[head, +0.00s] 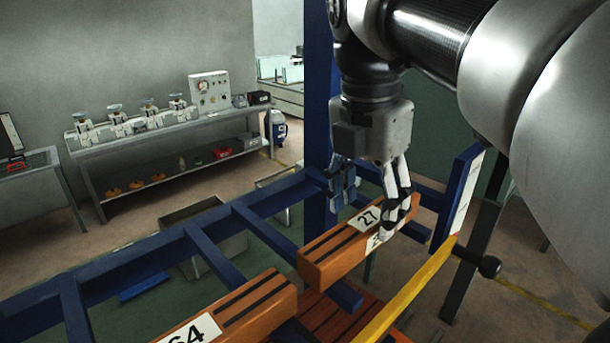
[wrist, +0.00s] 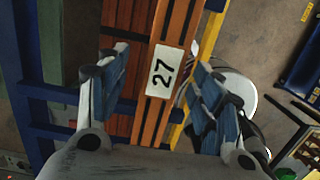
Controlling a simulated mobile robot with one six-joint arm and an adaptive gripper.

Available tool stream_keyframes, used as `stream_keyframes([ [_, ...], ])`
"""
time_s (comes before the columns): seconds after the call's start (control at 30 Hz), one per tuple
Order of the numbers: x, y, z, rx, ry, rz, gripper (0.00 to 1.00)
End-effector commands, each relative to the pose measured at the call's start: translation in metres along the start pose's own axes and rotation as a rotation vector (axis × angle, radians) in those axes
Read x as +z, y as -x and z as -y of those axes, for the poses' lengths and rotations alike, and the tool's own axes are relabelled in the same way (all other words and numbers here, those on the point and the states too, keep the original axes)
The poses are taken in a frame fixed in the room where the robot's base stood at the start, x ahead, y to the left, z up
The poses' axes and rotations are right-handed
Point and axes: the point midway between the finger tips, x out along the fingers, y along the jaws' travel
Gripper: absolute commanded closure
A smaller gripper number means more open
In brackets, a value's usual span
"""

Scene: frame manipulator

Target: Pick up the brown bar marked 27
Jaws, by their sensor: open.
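The brown bar marked 27 (head: 332,250) lies on the blue frame in the head view, with dark stripes along its top and a white number label. My gripper (head: 366,208) is open and points down over the bar's labelled part. In the wrist view the bar (wrist: 178,30) runs up the picture between my spread fingers (wrist: 160,66), with its 27 label facing up. A gap shows on both sides, so the fingers look apart from it. The right finger partly covers the label's far end in the head view.
Another brown bar marked 64 (head: 245,308) lies at the lower left. More brown bars (head: 325,316) lie lower down, below bar 27. A yellow rail (head: 415,288) and an upright blue plate (head: 456,200) stand close on the right. Blue frame beams (head: 215,258) cross to the left.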

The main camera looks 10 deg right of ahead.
Motion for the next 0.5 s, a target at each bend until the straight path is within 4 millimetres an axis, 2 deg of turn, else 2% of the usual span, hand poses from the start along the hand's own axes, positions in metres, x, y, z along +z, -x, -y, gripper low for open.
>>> stream_keyframes([
  [0.1,0.001,-0.019,0.002,-0.001,0.000,-0.001,0.40],
  [0.2,0.001,-0.028,0.002,0.000,0.000,0.000,0.40],
  [0.5,0.001,-0.031,0.001,0.001,0.000,0.000,0.41],
])
